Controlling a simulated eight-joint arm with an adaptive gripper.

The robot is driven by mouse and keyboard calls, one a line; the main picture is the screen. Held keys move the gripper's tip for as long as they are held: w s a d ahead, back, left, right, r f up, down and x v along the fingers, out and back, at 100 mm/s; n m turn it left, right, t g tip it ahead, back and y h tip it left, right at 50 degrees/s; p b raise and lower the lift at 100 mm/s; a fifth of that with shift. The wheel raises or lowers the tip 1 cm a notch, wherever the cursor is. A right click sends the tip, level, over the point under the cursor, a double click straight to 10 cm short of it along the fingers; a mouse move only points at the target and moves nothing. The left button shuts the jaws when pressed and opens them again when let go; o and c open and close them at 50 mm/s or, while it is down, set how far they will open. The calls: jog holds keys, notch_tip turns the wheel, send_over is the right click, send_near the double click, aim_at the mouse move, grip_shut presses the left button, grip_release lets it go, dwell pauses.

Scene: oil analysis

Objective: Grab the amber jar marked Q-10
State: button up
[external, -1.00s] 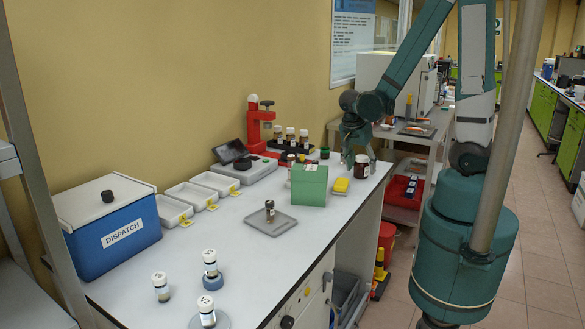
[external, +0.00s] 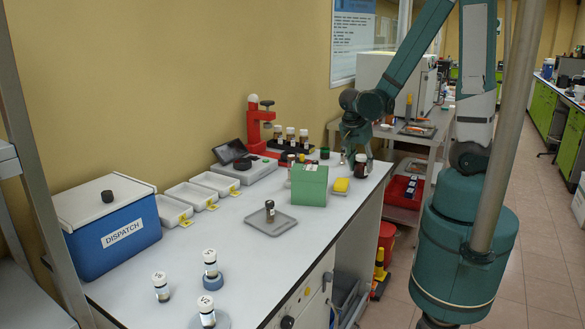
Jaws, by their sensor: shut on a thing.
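A dark amber jar (external: 361,168) with a white label stands near the right end of the bench, by its far edge; the writing on the label is too small to read. My gripper (external: 357,157) points down over this jar and is shut on it. The fingers hide part of the jar's top. Whether the jar's base touches the bench or is slightly above it cannot be told.
Several small jars sit in a dark rack (external: 287,146) behind. A grey tray (external: 271,222) holds another small jar (external: 270,208). A blue dispatch box (external: 108,232) is far left.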

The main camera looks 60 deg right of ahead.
jog(key=shift+r+p, duration=1.05)
jog(key=shift+r, duration=3.75)
